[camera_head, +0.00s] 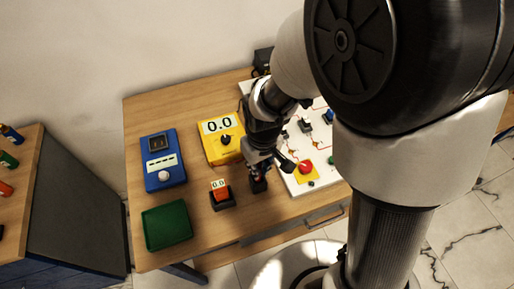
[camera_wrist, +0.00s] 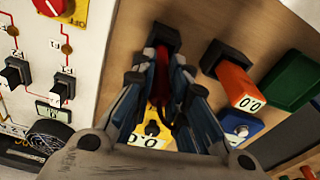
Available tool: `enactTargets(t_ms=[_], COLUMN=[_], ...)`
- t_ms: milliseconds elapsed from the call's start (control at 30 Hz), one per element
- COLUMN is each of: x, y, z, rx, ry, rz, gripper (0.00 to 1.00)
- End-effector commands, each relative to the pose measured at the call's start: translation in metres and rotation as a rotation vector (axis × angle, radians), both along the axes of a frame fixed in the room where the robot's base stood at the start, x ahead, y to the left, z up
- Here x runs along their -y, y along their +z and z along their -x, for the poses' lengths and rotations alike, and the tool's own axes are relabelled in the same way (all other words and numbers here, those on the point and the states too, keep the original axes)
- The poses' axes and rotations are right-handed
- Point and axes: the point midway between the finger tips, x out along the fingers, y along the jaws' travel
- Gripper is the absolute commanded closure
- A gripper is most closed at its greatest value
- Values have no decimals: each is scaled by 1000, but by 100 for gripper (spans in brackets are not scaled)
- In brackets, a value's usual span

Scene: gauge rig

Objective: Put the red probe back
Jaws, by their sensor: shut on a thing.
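My gripper (camera_wrist: 165,62) is shut on the red probe (camera_wrist: 161,88), which shows as a dark red shape between the blue-grey fingers in the wrist view. A black holder (camera_wrist: 162,38) lies just beyond the fingertips. I cannot tell whether the probe is inside it or only above it. In the head view, my gripper (camera_head: 260,172) is over the same black holder (camera_head: 259,186), near the table's front edge. There the probe is mostly hidden by my gripper.
An orange meter (camera_head: 220,192) in a black cradle stands close left of the holder. A yellow meter (camera_head: 220,138), a blue meter (camera_head: 163,160) and a green tray (camera_head: 167,226) are farther left. A white panel (camera_head: 328,178) with a red knob (camera_head: 305,166) lies to the right.

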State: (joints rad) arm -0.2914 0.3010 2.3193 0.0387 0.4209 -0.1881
Motion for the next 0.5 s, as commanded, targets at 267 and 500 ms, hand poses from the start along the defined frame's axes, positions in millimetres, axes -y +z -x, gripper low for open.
enactTargets(t_ms=[267, 500], x=[0, 0], y=[-27, -30], z=[0, 0], rx=[0, -1], ry=[0, 0], rz=[0, 0], gripper=[100, 100])
